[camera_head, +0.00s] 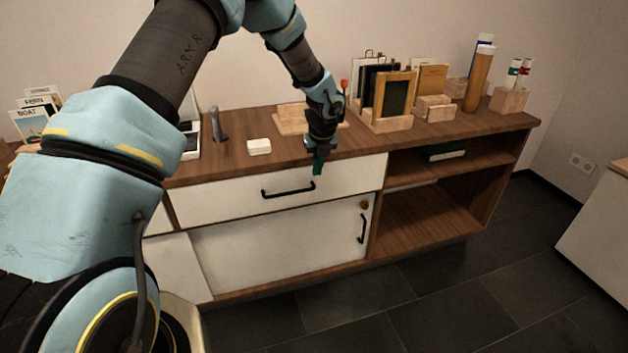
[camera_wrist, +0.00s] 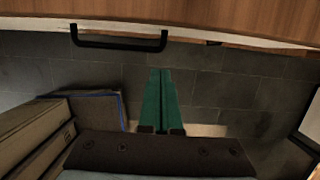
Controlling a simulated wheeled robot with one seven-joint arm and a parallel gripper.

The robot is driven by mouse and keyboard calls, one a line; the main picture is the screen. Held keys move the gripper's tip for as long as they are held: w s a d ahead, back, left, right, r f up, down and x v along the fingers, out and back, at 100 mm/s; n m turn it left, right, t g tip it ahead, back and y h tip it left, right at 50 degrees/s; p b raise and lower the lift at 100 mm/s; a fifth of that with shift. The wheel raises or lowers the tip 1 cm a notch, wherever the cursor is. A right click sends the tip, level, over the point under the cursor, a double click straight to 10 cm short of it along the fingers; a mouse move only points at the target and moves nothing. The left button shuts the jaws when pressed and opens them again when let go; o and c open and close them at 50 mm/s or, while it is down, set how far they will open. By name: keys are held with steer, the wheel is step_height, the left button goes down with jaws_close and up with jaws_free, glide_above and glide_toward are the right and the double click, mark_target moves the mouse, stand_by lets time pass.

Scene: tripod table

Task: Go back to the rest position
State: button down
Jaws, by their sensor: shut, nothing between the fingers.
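My gripper (camera_head: 318,163) hangs at the front edge of the wooden sideboard (camera_head: 240,131), in front of the white drawer (camera_head: 230,194), pointing down. Its green fingers are together with nothing between them. In the wrist view the shut fingers (camera_wrist: 161,98) point toward the black drawer handle (camera_wrist: 120,42), with dark floor tiles behind them. In the head view the black handle (camera_head: 288,190) is below and left of the fingers, apart from them. The drawer looks shut.
A small white block (camera_head: 259,147) lies on the top left of my gripper. Framed boards in wooden stands (camera_head: 394,96) and a tall wooden cylinder (camera_head: 478,80) stand right. A sliding door (camera_head: 280,246) and open shelves (camera_head: 425,217) are below. Tiled floor (camera_head: 460,295) in front is clear.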

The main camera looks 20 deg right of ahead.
steer(key=s+a+r+n, duration=0.2)
steer(key=a+r+n, duration=0.2)
steer(key=a+n, duration=0.3)
steer(key=s+a+r+n+g, duration=0.1)
steer(key=a+r+n, duration=0.4)
steer(key=a, duration=0.5)
steer(key=s+a+r+n, duration=0.2)
steer(key=a+r+n, duration=0.2)
steer(key=a+n, duration=0.35)
steer(key=s+a+r+n, duration=0.2)
steer(key=s+a+n, duration=0.9)
steer(key=a+n, duration=0.3)
steer(key=n, duration=0.2)
steer(key=shift+a+r+n, duration=0.2)
steer(key=shift+a+n, duration=0.05)
steer(key=shift+n, duration=0.1)
